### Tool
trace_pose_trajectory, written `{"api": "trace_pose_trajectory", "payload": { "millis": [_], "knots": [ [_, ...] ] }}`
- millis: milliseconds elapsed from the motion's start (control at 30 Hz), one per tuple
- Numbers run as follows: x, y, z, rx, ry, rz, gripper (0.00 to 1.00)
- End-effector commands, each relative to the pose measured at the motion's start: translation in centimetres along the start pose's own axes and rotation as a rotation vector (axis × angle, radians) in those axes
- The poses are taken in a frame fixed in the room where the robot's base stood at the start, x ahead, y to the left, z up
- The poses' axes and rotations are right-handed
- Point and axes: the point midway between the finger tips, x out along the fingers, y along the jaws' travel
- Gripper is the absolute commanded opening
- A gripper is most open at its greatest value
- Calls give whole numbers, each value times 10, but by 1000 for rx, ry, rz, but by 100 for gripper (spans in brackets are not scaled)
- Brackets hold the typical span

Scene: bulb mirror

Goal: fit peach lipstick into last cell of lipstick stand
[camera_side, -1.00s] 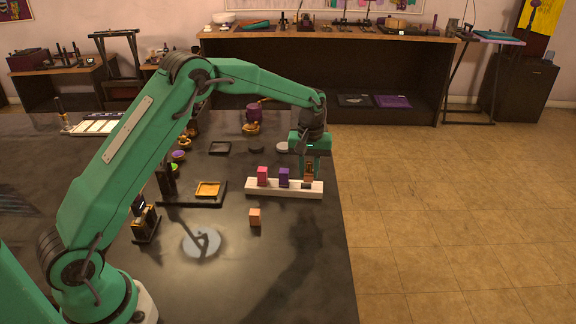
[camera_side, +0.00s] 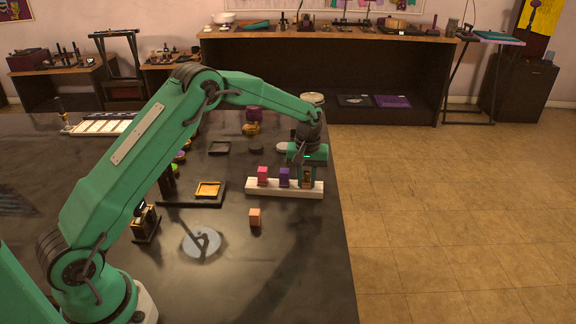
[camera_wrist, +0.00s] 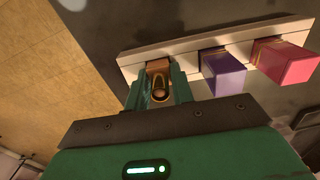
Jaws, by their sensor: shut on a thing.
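The white lipstick stand (camera_side: 262,191) lies near the table's right edge. A pink lipstick (camera_side: 263,175) and a purple lipstick (camera_side: 284,178) stand in it; the wrist view also shows the purple one (camera_wrist: 223,73) and the pink one (camera_wrist: 284,62). My gripper (camera_side: 307,181) is over the stand's right end. In the wrist view my gripper (camera_wrist: 159,88) is shut on the peach lipstick (camera_wrist: 158,69), which is at the stand's end cell beside the purple one. Its lower end is hidden, so I cannot tell how deep it sits.
A peach block (camera_side: 255,217) stands on the table in front of the stand. A black tray with an orange inset (camera_side: 208,190) lies to the left. A round mirror (camera_side: 201,242) lies nearer the front. The table's right edge is close to the stand.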

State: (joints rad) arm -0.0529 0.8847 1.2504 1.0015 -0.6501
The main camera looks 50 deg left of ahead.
Motion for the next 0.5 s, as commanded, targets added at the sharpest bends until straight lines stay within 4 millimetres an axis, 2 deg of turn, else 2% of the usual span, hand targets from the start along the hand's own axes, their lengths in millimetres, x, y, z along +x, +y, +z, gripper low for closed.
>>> {"api": "trace_pose_trajectory", "payload": {
  "millis": [33,500],
  "knots": [
    [8,-1,1,1,-5,-4,2],
    [18,-2,3,2,-9,-7,2]
  ]
}}
